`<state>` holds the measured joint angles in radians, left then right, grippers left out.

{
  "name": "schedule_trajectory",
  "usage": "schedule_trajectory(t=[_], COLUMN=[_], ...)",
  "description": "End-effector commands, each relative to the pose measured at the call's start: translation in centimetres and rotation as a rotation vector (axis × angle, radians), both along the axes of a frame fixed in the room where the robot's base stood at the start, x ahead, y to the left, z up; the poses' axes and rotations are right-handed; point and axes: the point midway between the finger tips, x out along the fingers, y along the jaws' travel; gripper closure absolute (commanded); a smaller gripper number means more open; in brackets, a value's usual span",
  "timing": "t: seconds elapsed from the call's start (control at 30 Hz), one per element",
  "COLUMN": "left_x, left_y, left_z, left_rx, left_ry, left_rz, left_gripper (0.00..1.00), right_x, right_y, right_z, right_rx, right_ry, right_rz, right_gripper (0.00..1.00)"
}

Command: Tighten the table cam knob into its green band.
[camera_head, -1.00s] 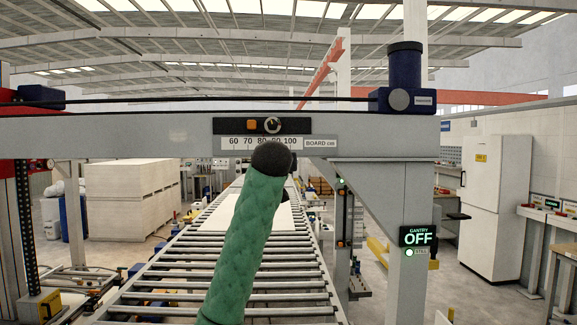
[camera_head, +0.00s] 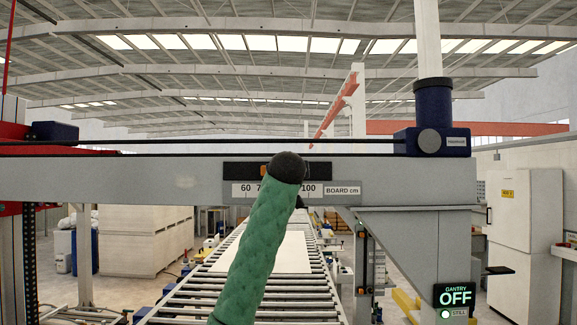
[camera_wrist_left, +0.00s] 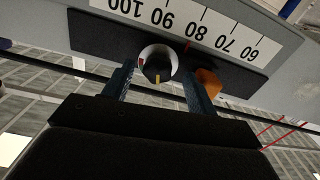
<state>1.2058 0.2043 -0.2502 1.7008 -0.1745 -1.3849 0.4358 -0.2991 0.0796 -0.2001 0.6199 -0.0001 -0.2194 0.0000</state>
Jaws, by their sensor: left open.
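The knob (camera_wrist_left: 157,68) is black with a yellow pointer mark, on a dark panel (camera_wrist_left: 95,40) of the gantry beam in the left wrist view. In the head view my green-sleeved arm, with a dark end, covers the knob and hides the gripper. The dark panel (camera_head: 318,169) shows beside it. My right gripper is not in view.
An orange block (camera_wrist_left: 207,82) sits beside the knob, close to one finger. The white scale (camera_wrist_left: 195,22) borders the panel. The gantry beam (camera_head: 120,175) spans a roller conveyor carrying a pale board (camera_head: 285,255). A sign (camera_head: 455,297) reads GANTRY OFF.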

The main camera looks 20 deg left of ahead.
Motion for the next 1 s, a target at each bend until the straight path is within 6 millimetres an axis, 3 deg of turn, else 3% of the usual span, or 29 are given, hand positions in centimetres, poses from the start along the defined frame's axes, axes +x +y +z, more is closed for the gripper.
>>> schedule_trajectory(t=[0.2, 0.57, 0.8, 1.0], left_x=[1.7, 2.1, 2.1, 2.1], left_y=[0.5, 0.6, 0.6, 0.6], left_z=[0.2, -0.1, 0.0, 0.0], left_rx=[0.0, 0.0, 0.001, 0.005], left_ry=[0.0, -0.001, -0.002, -0.001], left_rz=[0.0, -0.001, -0.001, -0.001], left_gripper=[0.43, 0.43, 0.86, 0.87], right_x=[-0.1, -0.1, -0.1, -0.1], right_y=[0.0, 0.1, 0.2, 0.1], right_z=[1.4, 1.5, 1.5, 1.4], right_rx=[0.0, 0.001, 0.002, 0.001], right_ry=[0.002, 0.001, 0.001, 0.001], right_rz=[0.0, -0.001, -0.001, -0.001], right_gripper=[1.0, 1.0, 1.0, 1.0])
